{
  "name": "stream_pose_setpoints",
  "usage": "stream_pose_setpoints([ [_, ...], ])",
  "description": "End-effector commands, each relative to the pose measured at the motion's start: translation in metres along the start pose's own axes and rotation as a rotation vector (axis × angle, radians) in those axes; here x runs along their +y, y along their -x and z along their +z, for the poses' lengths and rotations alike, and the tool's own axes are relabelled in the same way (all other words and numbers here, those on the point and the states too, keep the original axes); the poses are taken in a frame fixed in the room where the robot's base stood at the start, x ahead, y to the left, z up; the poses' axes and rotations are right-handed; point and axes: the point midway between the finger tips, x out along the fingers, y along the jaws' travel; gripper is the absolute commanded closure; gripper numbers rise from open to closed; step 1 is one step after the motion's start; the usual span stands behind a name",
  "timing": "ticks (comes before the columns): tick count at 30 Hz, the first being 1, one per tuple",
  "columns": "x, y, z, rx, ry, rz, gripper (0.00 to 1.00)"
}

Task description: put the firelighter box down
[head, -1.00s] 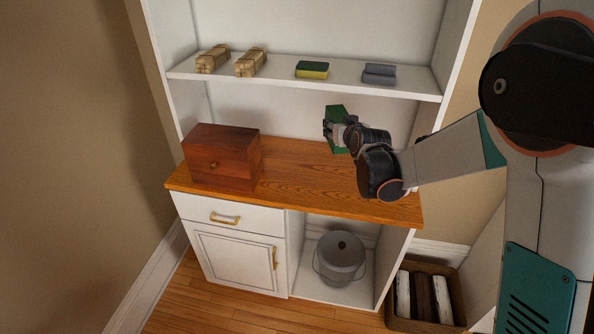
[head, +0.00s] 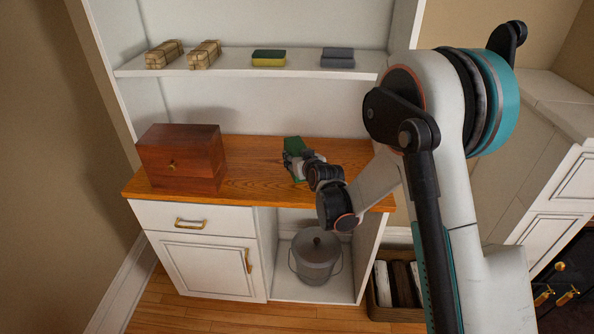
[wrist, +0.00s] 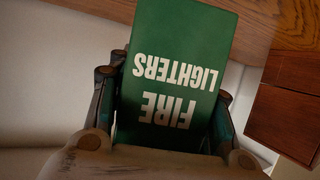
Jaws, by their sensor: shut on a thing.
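The firelighter box (head: 293,145) is green, and white lettering on it reads upside down in the wrist view (wrist: 200,45). My gripper (head: 291,160) is shut on it, with one finger on each side of the box in the wrist view (wrist: 165,105). The box is over the right half of the wooden counter (head: 255,170), partly hidden by my gripper. I cannot tell whether its bottom touches the wood.
A reddish-brown wooden box (head: 180,157) with a small knob stands on the counter's left. The shelf (head: 230,63) above carries two wrapped bundles, a yellow-green sponge and a grey block. A lidded grey pail (head: 315,258) stands in the open bay below. Counter around the box looks clear.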

Motion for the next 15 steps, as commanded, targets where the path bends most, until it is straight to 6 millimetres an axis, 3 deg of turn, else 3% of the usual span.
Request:
stream_pose_setpoints([
  [9, 0.0, -0.015, 0.037, 0.001, 0.0, 0.0, 0.85],
  [15, 0.0, -0.015, 0.037, 0.0, 0.0, 0.0, 0.85],
])
